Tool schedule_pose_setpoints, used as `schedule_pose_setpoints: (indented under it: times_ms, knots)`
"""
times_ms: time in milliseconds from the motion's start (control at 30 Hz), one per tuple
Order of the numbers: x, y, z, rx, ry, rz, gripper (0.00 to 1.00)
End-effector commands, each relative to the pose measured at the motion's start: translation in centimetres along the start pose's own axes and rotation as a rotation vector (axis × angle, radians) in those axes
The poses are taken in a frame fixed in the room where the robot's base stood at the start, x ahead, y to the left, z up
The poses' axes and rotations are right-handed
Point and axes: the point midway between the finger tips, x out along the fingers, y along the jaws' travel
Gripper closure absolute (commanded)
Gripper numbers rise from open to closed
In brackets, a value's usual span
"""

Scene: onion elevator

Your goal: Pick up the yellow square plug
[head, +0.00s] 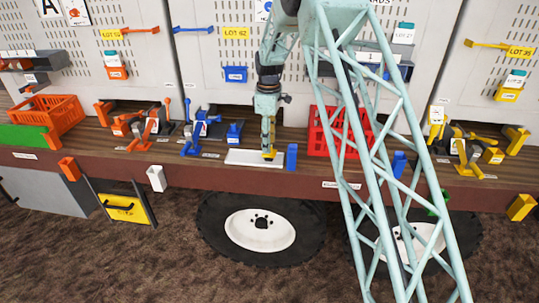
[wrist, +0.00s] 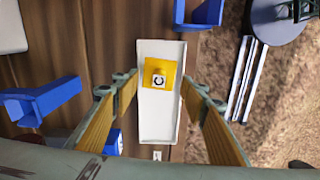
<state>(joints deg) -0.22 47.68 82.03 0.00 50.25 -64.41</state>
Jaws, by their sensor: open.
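The yellow square plug (wrist: 160,66) lies in the white tray (wrist: 156,122), towards its upper end in the wrist view. It has a white label with a black letter on top. In the head view the tray (head: 240,158) lies on the wooden deck, and a bit of yellow (head: 270,156) shows right under my gripper. My gripper (wrist: 159,88) is open and empty. In the wrist view its two fingers stand on either side of the tray, with the plug between and slightly beyond their tips. The exact height above the plug is hard to tell.
A blue holder (head: 292,157) stands at the deck's front edge, just right of the tray. Blue fixtures (head: 200,132) stand to the left, and a red crate (head: 318,130) to the right. The pegboard wall (head: 205,70) is behind. Beyond the front edge the ground drops away.

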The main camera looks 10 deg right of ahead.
Motion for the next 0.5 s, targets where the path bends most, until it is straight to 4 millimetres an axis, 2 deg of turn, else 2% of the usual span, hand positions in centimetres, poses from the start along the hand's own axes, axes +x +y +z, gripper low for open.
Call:
schedule_pose_setpoints:
  times_ms: [500]
  knots:
    - [4.4,0.2,0.3,0.000,-0.001,-0.001,0.60]
